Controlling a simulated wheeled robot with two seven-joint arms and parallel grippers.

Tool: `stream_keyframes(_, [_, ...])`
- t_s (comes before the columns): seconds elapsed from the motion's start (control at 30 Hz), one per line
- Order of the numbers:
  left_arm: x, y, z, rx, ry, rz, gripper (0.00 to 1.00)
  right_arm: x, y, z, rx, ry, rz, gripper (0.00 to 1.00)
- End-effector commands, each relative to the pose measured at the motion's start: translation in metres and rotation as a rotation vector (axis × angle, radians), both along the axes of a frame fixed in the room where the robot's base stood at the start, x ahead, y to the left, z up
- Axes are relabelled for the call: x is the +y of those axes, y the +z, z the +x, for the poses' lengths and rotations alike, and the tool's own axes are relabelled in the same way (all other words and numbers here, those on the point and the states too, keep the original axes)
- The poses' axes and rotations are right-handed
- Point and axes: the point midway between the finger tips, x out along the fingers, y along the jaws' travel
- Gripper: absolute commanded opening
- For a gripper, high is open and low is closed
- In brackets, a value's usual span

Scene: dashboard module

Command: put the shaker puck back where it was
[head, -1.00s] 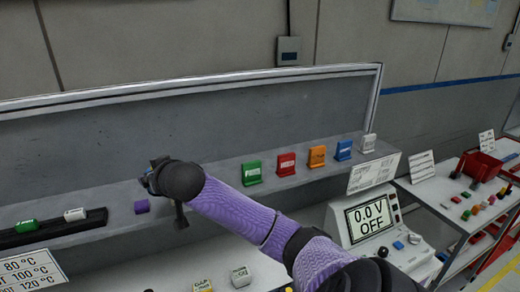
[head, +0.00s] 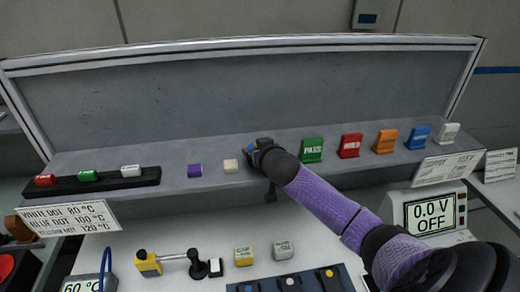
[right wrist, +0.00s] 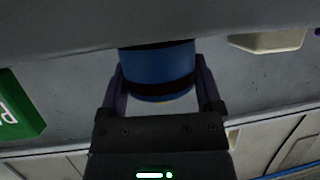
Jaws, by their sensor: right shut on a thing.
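My right gripper (head: 252,148) is over the back shelf, between a cream block and the green PASS sign. In the right wrist view the gripper (right wrist: 160,85) is shut on a blue round puck (right wrist: 157,72) with a dark band, its fingers on either side. In the head view only a small bit of blue shows at the fingertips. The puck is at or close to the grey shelf (head: 180,165); whether it touches cannot be told. My left gripper is not in view.
A cream block (head: 230,166) and a purple block (head: 194,170) stand on the shelf left of my gripper. Right of it are the green PASS sign (head: 312,149) and a red sign (head: 350,145).

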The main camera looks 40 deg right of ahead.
Motion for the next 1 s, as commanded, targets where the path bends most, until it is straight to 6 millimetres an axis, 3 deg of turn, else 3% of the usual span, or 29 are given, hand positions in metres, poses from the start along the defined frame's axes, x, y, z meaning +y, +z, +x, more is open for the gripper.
stream_keyframes(0.2, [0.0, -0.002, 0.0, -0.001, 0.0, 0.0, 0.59, 0.0, -0.002, 0.0, -0.002, 0.001, 0.0, 0.0])
stream_keyframes(0.23, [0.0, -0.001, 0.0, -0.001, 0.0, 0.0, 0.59, 0.0, -0.002, 0.0, 0.0, 0.0, 0.0, 0.87])
stream_keyframes(0.3, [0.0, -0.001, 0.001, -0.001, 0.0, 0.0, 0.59, 0.0, -0.002, 0.0, 0.0, 0.0, 0.0, 1.0])
stream_keyframes(0.67, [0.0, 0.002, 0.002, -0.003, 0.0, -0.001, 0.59, 0.003, 0.005, -0.008, 0.0, 0.002, 0.0, 1.0])
stream_keyframes(1.0, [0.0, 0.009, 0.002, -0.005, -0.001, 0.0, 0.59, 0.028, 0.033, -0.074, 0.002, 0.002, 0.001, 1.0])
